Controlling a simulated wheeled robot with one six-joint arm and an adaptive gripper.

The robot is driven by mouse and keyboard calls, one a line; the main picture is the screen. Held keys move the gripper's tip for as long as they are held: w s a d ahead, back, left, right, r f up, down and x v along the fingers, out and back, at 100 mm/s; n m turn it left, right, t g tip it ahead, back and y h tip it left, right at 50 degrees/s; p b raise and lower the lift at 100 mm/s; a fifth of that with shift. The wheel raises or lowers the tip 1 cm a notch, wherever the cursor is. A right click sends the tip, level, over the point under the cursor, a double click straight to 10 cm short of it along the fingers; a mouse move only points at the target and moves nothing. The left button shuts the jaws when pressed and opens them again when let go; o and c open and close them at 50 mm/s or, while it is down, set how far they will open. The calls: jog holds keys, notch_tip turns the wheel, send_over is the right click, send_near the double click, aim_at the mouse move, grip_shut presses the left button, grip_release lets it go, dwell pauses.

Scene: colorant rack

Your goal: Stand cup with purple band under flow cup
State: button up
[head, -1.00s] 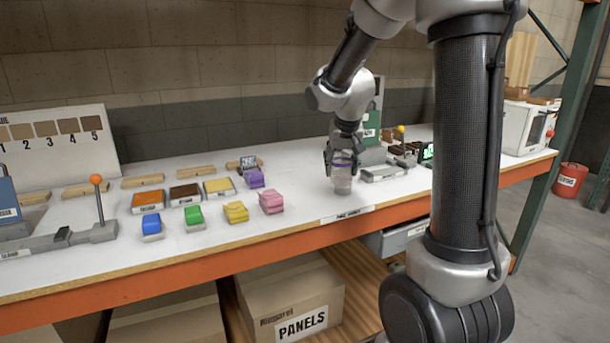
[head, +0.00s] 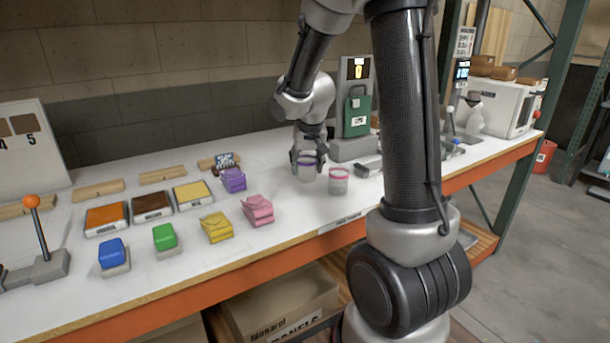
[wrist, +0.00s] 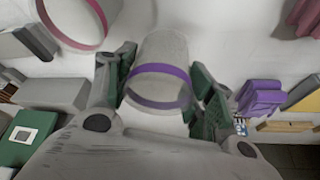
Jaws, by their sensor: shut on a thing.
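The clear cup with the purple band (head: 307,168) is between the fingers of my gripper (head: 308,159), which is shut on it. In the wrist view the purple-banded cup (wrist: 158,86) sits between the green finger pads, its band near the gripper. The cup looks upright at the bench top; I cannot tell whether its base touches. A similar cup with a pinkish-red band (head: 339,181) stands just to its right, apart from it.
A grey stand with a green box (head: 357,117) is close behind the cups. Coloured blocks, including purple (head: 233,180) and pink (head: 258,211), lie to the left. A white machine (head: 511,107) is at the far right. The bench's front edge (head: 290,242) is orange.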

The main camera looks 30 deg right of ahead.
aim_at(307, 174)
jog(key=shift+f, duration=1.9)
jog(key=shift+f, duration=0.1)
jog(key=o, duration=0.4)
jog(key=shift+o, duration=0.8)
